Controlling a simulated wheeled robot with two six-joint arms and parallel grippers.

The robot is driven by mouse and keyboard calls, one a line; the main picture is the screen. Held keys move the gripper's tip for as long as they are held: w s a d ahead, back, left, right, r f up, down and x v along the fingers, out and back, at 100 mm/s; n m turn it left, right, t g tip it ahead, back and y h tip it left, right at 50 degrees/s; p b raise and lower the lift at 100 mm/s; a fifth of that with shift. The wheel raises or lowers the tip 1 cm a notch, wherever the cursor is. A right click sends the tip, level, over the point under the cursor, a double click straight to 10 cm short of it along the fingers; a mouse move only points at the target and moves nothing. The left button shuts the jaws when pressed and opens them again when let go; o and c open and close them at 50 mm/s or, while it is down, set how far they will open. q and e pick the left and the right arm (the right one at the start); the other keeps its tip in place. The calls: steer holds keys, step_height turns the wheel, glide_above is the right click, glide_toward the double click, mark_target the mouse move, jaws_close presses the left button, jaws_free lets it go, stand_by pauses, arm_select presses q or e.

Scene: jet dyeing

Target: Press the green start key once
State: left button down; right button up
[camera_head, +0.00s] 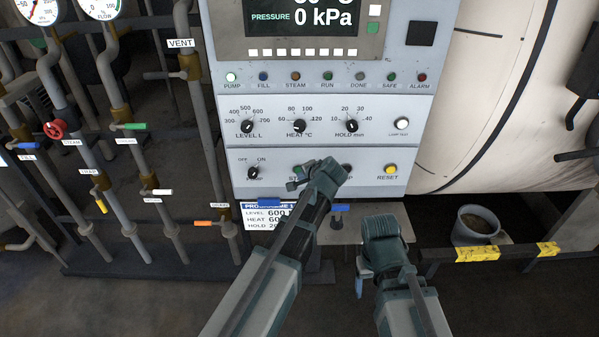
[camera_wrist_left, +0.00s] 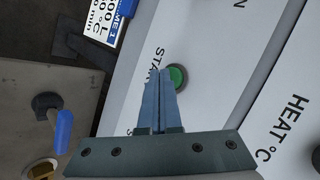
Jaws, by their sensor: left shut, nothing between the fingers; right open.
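The green start key (camera_wrist_left: 178,77) is a round button on the pale control panel, beside its "START" label in the left wrist view. In the head view my left gripper (camera_head: 293,185) is at the lower panel. My right gripper (camera_head: 362,284) is open, low in front of the panel.
The yellow reset key (camera_head: 390,170) is on the same row to the right. A selector knob (camera_head: 254,173) is to the left. Three dials sit above, including the heat dial (camera_head: 299,126).

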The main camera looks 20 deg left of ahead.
arm_select(q)
steer(key=shift+w+a, duration=0.1)
steer(key=shift+w, duration=0.35)
stand_by(0.5)
steer(key=shift+s, duration=0.15)
steer(key=shift+s+d, duration=0.2)
steer(key=shift+s, duration=0.5)
steer(key=s, duration=0.2)
steer(key=s+d, duration=0.1)
steer(key=s, duration=0.1)
steer(key=shift+s+d, duration=0.2)
steer(key=shift+s, duration=0.2)
stand_by(0.7)
steer(key=s+d+f+n+g+h+p, duration=0.1)
steer(key=s+d+g, duration=0.3)
steer(key=s, duration=0.7)
steer(key=s+d+f+n+g+h+p, duration=0.1)
steer(key=s+d+f+n+g+h, duration=0.2)
steer(key=s+d, duration=0.5)
steer(key=s+f+h, duration=0.1)
steer(key=s, duration=0.2)
steer(key=shift+s+g+p, duration=0.2)
steer(key=shift+g+p, duration=0.1)
steer(key=shift+g, duration=0.1)
